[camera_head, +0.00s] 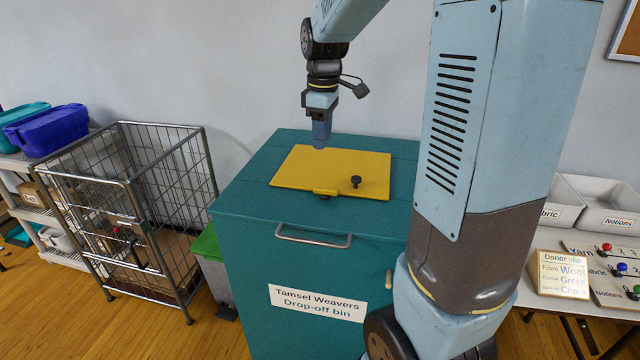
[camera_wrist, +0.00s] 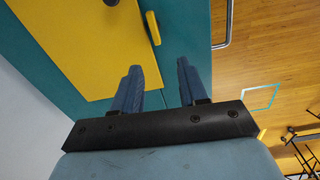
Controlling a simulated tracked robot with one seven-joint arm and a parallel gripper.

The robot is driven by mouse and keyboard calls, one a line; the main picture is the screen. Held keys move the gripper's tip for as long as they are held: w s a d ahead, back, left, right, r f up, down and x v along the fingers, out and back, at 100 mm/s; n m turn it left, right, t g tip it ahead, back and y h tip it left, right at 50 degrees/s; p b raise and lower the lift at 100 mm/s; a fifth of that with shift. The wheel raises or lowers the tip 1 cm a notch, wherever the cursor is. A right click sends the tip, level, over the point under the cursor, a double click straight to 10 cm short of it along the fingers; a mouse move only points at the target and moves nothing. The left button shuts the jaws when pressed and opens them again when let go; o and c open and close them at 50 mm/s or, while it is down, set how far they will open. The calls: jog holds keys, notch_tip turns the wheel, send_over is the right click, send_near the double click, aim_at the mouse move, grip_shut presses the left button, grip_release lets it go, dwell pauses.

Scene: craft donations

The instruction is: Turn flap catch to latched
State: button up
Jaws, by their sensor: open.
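The teal drop-off bin (camera_head: 240,195) has a yellow flap (camera_head: 305,170) lying flat on its top. A small black knob (camera_head: 356,181), which looks like the flap catch, stands on the flap near its front right; its turn position is too small to read. It shows partly at the top edge of the wrist view (camera_wrist: 110,2). A yellow lip (camera_head: 325,192) sits at the flap's front edge and also shows in the wrist view (camera_wrist: 152,28). My gripper (camera_head: 319,147) is above the back of the flap, apart from the knob. In the wrist view, its blue fingers (camera_wrist: 158,66) are spread and empty.
The bin's front has a metal handle (camera_head: 313,238) and a small wooden peg (camera_head: 389,280). A wire cage trolley (camera_head: 135,210) and a green-lidded container (camera_head: 208,243) stand left. A donor slip (camera_head: 563,272) and white trays (camera_head: 610,205) are right. My arm covers the bin's right side.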

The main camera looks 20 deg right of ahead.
aim_at(320, 188)
jog(key=shift+n, duration=0.4)
jog(key=f, duration=0.5)
jog(key=w+f, duration=0.1)
jog(key=f, duration=0.9)
jog(key=shift+w+d+f, duration=0.1)
jog(key=shift+w, duration=0.25)
grip_shut()
